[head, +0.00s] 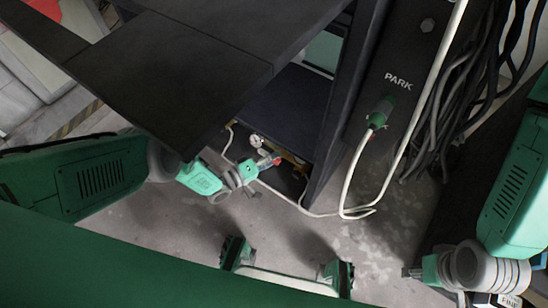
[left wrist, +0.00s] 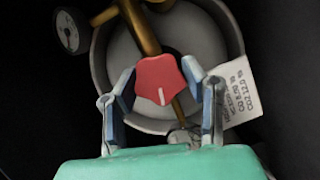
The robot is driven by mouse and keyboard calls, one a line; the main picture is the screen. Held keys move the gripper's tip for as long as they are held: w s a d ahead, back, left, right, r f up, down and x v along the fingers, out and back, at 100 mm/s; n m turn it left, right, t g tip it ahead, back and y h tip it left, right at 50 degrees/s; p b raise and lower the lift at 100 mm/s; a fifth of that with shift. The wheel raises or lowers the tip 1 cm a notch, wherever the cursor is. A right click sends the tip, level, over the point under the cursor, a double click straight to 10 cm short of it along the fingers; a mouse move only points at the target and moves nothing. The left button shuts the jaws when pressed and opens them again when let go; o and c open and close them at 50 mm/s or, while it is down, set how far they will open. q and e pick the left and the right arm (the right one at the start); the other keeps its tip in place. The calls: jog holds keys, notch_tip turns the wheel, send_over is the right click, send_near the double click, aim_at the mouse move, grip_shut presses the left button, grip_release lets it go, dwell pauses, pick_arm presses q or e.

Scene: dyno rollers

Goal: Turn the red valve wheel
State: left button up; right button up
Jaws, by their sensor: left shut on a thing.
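The red valve wheel (left wrist: 160,84) is knob-like with several lobes and a white mark, and fills the middle of the left wrist view. My left gripper (left wrist: 159,78) has one finger on each side of the wheel and is shut on it. Brass pipework (left wrist: 137,28) stands behind the wheel.
A round grey cylinder (left wrist: 100,75) with a white label (left wrist: 236,92) and a gauge (left wrist: 72,32) surrounds the valve. A dark panel (head: 170,70) overhangs my left arm. A green plug (head: 380,112) with white cable and black cables (head: 462,95) are at right.

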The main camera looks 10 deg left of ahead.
pick_arm(q)
jog(key=shift+a+f, duration=0.15)
jog(key=shift+a, duration=0.1)
jog(key=o, duration=1.2)
jog(key=v, duration=1.2)
jog(key=shift+f, duration=0.15)
